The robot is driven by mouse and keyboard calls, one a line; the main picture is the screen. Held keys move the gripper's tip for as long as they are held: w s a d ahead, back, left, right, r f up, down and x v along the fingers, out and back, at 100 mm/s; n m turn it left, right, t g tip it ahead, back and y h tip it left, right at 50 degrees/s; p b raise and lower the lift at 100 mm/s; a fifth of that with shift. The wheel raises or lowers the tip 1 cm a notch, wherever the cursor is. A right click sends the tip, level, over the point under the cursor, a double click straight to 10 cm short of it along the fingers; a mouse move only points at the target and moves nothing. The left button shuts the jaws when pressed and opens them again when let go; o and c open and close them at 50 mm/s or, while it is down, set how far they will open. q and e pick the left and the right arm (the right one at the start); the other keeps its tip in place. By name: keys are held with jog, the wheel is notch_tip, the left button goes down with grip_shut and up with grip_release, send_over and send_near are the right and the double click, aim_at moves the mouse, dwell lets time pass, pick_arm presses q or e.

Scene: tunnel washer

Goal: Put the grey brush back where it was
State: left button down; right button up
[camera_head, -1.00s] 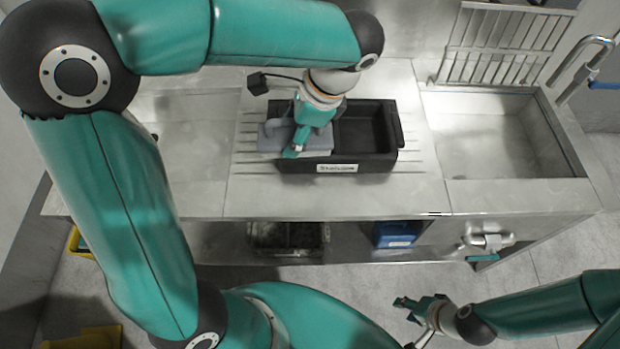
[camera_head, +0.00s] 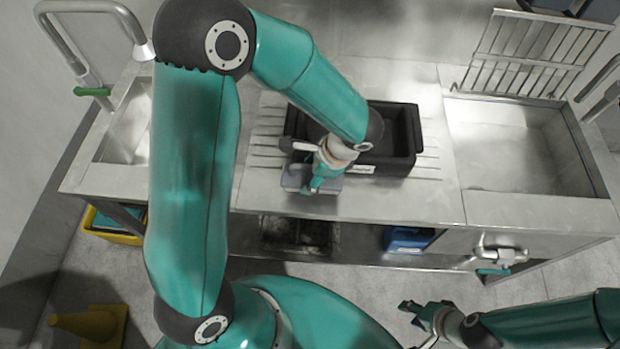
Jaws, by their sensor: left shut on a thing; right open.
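My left gripper (camera_head: 316,186) points down over the steel counter and is shut on the grey brush (camera_head: 295,179). The brush is a flat grey block, partly hidden by the gripper. It shows just in front of the left part of a black bin (camera_head: 405,165); I cannot tell whether it touches the counter. My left forearm hides part of the bin. My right gripper (camera_head: 415,311) is open and empty, low in the picture, in front of the counter and away from the brush.
The grooved steel counter (camera_head: 260,190) has a sink (camera_head: 500,145) at right and another at left (camera_head: 135,125) with a green-handled tap (camera_head: 92,91). A blue container (camera_head: 405,240) and a dark crate (camera_head: 300,235) sit below.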

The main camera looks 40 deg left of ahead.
pick_arm(q)
jog(key=shift+f, duration=1.7)
jog(key=shift+f, duration=0.1)
jog(key=shift+c, duration=2.4)
grip_release()
jog(key=v, duration=1.2)
jog(key=shift+b, duration=0.35)
